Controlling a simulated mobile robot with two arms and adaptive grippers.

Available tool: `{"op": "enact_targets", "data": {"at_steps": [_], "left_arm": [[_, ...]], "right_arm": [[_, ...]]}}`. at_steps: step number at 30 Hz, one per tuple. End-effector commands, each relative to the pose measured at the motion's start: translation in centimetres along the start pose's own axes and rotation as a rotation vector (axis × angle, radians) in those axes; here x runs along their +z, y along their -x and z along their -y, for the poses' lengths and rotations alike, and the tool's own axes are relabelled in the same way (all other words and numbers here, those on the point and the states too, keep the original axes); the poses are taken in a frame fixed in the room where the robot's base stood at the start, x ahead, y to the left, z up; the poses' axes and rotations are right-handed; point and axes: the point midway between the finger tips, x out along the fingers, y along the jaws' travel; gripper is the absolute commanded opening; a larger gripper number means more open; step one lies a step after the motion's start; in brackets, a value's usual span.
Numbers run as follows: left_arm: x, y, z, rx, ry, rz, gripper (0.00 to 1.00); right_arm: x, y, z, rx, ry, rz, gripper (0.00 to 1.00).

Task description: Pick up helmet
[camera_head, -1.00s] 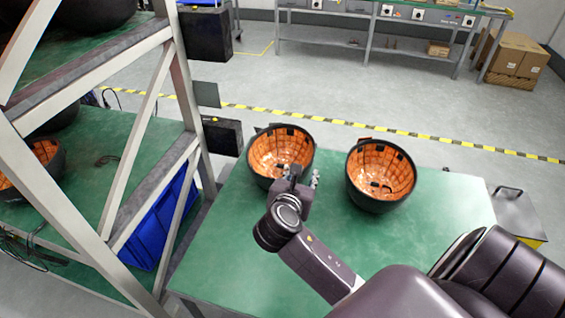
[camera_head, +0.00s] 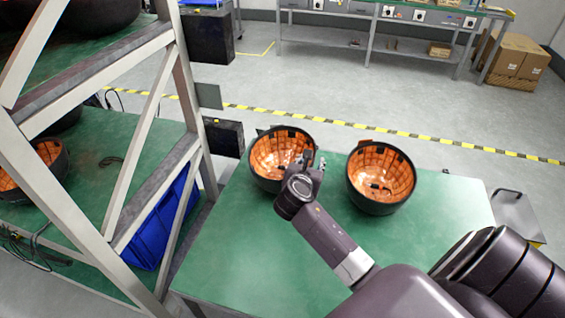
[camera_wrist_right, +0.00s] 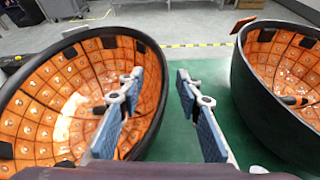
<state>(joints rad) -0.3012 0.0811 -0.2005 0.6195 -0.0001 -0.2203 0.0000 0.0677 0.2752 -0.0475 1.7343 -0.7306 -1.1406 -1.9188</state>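Two black helmets with orange padded insides lie open side up on the green table (camera_head: 250,250). The left helmet (camera_head: 264,178) is partly hidden by my right gripper (camera_head: 312,162). The right helmet (camera_head: 381,205) stands apart to its right. In the right wrist view, my right gripper (camera_wrist_right: 158,76) is open and empty. Its left finger overlaps the inside of the left helmet (camera_wrist_right: 60,105), and its right finger is over the gap between the helmets. The right helmet (camera_wrist_right: 270,105) is at the right edge there. I cannot tell whether a finger touches the rim. My left gripper is not in view.
A metal rack (camera_head: 150,95) with green shelves holding more helmets stands at the left. A blue bin (camera_head: 160,225) is under its shelf. Cardboard boxes (camera_head: 520,60) stand far back right.

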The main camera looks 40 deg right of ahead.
Motion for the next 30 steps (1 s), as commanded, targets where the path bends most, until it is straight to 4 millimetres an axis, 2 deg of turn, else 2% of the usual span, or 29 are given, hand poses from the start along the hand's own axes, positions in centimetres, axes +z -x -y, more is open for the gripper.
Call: {"op": "enact_targets", "data": {"at_steps": [5, 13, 30], "left_arm": [[-0.06, -0.01, -0.01, 0.000, 0.000, -0.001, 0.00], [-0.11, -0.01, -0.04, 0.000, 0.001, -0.002, 0.00], [-0.23, 0.05, -0.10, 0.001, 0.001, -0.003, 0.00]], "right_arm": [[0.00, 0.02, -0.01, 0.000, 0.000, 0.000, 0.30], [-0.02, 0.05, -0.01, 0.000, 0.000, 0.000, 0.00], [0.58, 0.24, -0.14, 0.003, -0.002, 0.004, 0.00]]}}
